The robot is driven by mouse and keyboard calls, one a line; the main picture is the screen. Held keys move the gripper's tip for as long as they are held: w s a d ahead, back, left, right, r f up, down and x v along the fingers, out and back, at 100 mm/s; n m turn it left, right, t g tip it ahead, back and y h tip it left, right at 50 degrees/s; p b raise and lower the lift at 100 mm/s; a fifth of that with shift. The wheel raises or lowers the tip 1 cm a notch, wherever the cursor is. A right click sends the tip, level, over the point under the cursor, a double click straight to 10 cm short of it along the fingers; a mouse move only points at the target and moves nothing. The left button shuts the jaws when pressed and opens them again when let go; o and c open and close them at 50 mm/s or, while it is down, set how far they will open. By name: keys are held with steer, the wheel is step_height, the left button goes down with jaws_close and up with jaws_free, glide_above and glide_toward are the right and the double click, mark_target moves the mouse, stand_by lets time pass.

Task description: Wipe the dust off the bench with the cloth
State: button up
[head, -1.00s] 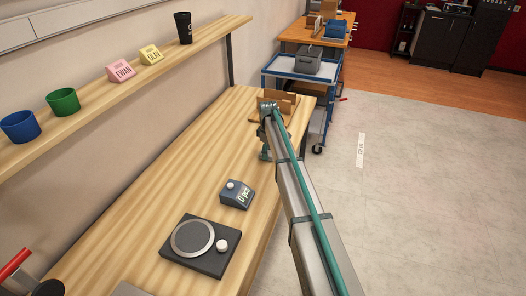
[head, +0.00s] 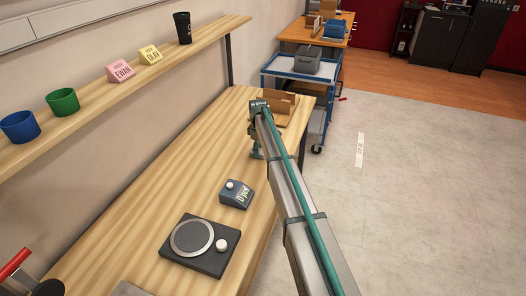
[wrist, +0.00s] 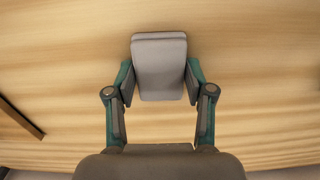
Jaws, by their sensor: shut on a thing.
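My gripper (head: 256,153) is low over the far part of the wooden bench (head: 190,160), in front of a small wooden stand. In the wrist view my gripper (wrist: 160,84) has its fingers closed on both sides of a grey, flat, folded pad, which I take to be the cloth (wrist: 161,62). The cloth lies over bare light wood; whether it touches the bench is hard to tell. In the head view the cloth is hidden behind my arm. I cannot make out clear dust on the bench in either view.
The wooden stand (head: 283,107) is at the far end. A shelf (head: 110,88) with cups and name blocks runs along the left. A blue cart (head: 292,72) stands beyond.

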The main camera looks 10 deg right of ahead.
mark_target(247, 152)
steer(key=shift+w+a, duration=0.45)
steer(key=shift+a, duration=0.35)
steer(key=shift+w+a, duration=0.45)
steer(key=shift+a, duration=0.35)
steer(key=shift+w+a, duration=0.45)
steer(key=shift+a, duration=0.35)
steer(key=shift+a+r+p, duration=0.15)
steer(key=shift+r+p, duration=0.05)
steer(key=shift+p, duration=0.15)
step_height(247, 152, up, 8)
steer(key=p, duration=0.2)
steer(key=shift+f+p, duration=0.2)
steer(key=shift+p, duration=0.15)
